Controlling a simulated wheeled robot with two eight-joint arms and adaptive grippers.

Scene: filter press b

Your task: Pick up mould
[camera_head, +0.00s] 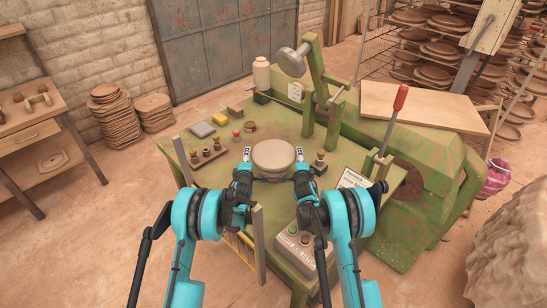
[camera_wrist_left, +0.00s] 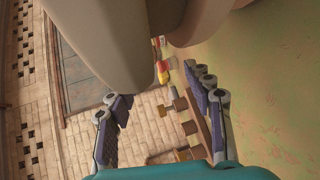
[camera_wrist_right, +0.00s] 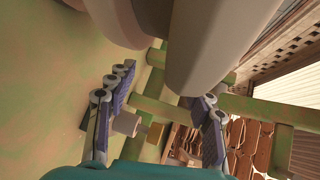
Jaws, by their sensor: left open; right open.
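The mould (camera_head: 272,155) is a round beige disc-like piece above the green table, between my two grippers. My left gripper (camera_head: 246,156) is open at its left side and my right gripper (camera_head: 299,157) is open at its right side. In the left wrist view the mould's thick rim (camera_wrist_left: 105,45) looms beyond the open fingers (camera_wrist_left: 158,90). The right wrist view likewise shows the rim (camera_wrist_right: 215,45) close beyond the open fingers (camera_wrist_right: 163,88). I cannot tell whether any finger touches it. The mould's underside support is hidden in the head view.
A stamp rack (camera_head: 207,155) stands left on the green table (camera_head: 325,200). Small pots and blocks lie behind it. A green press arm (camera_head: 325,80) rises at the back. A red-handled lever (camera_head: 398,105) stands right. A button box (camera_head: 300,248) sits at the front.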

